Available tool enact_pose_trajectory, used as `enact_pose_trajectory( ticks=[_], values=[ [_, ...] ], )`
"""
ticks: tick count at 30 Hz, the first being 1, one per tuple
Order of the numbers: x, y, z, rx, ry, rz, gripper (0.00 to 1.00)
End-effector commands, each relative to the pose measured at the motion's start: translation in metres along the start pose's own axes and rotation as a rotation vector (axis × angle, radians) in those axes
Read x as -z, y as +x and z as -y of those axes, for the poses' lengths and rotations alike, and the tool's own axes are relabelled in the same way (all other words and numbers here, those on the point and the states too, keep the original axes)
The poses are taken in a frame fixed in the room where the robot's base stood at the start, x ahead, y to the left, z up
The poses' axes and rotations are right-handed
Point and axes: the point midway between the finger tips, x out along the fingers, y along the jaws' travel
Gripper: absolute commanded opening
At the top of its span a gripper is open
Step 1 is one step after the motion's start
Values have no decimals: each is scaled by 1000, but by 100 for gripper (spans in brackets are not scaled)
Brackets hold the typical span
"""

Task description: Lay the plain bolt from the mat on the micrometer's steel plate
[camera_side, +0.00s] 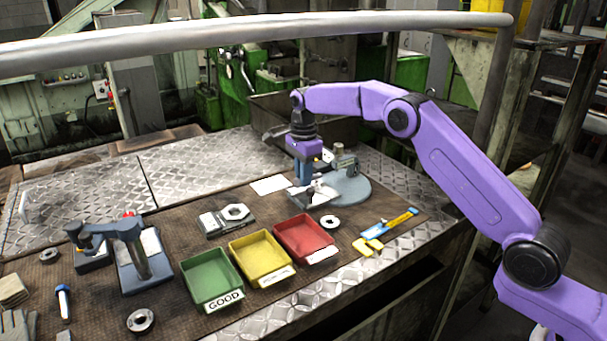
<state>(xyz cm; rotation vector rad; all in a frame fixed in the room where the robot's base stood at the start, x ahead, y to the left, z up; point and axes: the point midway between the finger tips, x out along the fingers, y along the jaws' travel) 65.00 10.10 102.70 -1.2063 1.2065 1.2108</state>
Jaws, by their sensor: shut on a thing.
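My gripper (303,178) points down at the back of the mat, just left of a grey round base with a metal post (345,162). Its blue fingers are shut on what seems to be the plain bolt, too small and covered to make out clearly. A small steel plate (323,199) lies right under and beside the fingertips, with a pale piece near it. I cannot tell whether the held bolt touches the plate.
Green (210,279), yellow (258,257) and red (303,237) trays stand along the front. A blue-grey bench device (143,262) is at the left. A gauge with a hex cutout (226,218), a ring (330,222) and a blue-yellow caliper (388,230) lie near.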

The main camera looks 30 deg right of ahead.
Motion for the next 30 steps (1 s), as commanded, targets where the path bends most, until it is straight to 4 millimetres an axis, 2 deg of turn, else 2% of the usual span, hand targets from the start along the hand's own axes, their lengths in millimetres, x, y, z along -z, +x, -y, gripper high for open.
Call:
enact_pose_trajectory(
  ticks=[30],
  values=[
    [0, 16, 0, 0, 0, 0, 0]
  ],
)
